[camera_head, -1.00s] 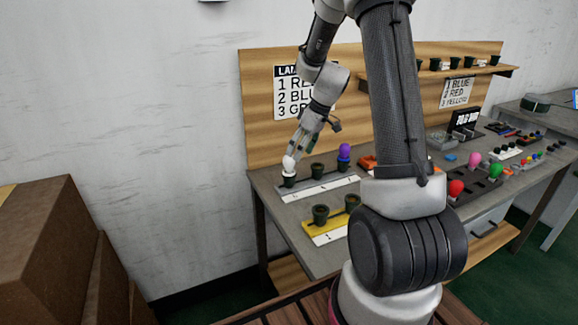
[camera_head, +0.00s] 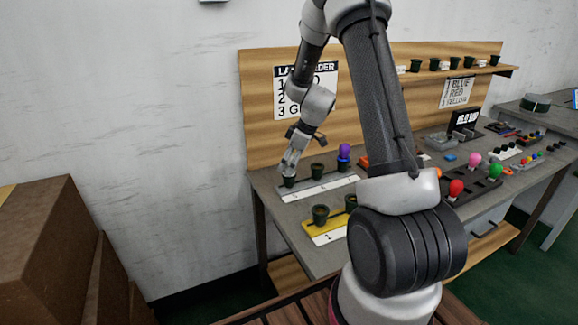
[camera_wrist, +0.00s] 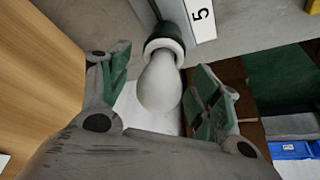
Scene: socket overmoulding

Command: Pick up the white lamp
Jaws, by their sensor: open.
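The white lamp (camera_wrist: 160,82) sits in a dark green socket (camera_wrist: 163,46) at the end of the grey strip, beside the label "5" in the wrist view. My gripper (camera_wrist: 158,90) is open, with its green-padded fingers on either side of the lamp. I see gaps between the lamp and both fingers. In the head view my gripper (camera_head: 291,163) is at the left socket (camera_head: 289,181) of the grey strip (camera_head: 318,189), and it hides the lamp there.
An empty socket (camera_head: 317,171) and a socket with a purple lamp (camera_head: 344,152) stand to the right on the same strip. A yellow strip (camera_head: 334,226) with dark sockets lies nearer. A wooden backboard (camera_head: 258,110) rises behind the table. Red, pink and green lamps stand farther right.

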